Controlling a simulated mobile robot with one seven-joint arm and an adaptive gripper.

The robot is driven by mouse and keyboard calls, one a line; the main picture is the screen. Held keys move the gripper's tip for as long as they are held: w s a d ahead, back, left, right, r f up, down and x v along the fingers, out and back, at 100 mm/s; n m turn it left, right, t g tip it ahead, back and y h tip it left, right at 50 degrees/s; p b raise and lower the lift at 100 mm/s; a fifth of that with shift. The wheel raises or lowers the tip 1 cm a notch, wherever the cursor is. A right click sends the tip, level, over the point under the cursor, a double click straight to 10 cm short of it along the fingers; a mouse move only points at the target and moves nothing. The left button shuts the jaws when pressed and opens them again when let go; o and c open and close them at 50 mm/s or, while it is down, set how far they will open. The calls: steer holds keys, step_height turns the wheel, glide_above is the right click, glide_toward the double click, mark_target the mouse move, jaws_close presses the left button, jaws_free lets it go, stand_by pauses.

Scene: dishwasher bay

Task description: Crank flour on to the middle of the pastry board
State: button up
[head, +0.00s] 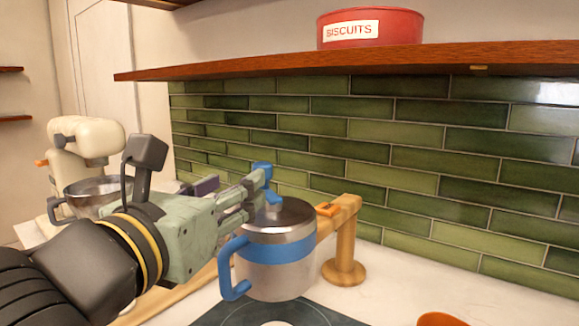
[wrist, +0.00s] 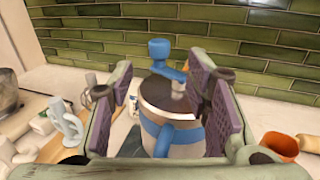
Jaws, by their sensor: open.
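A metal flour sifter (head: 276,270) with a blue band, a blue side handle and a lid hangs upright at a wooden stand (head: 343,245). Its blue crank (head: 264,170) rises from the lid. My gripper (head: 255,192) is open, level with the crank at the lid's left. In the wrist view the crank (wrist: 160,50) and sifter (wrist: 170,130) show between the spread fingers of my gripper (wrist: 162,85). I cannot tell whether a finger touches the crank. A dark board (head: 310,315) with a pale round patch lies below the sifter, partly hidden; it may be the pastry board.
A cream stand mixer (head: 85,140) with a metal bowl stands at the left. An orange bowl (head: 441,319) is at the bottom right. A wooden shelf (head: 450,58) with a red biscuit tin (head: 372,29) overhangs the tiled wall.

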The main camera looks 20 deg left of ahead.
mark_target(263, 163)
steer(key=w+p, duration=0.1)
steer(key=w, duration=0.3)
steer(key=w+p, duration=0.2)
steer(key=w, duration=0.3)
steer(key=shift+w+d+r, duration=0.15)
steer(key=shift+w, duration=0.1)
steer(key=shift+w+p, duration=0.35)
steer(key=shift+w, duration=0.25)
steer(key=shift+c, duration=0.4)
jaws_close()
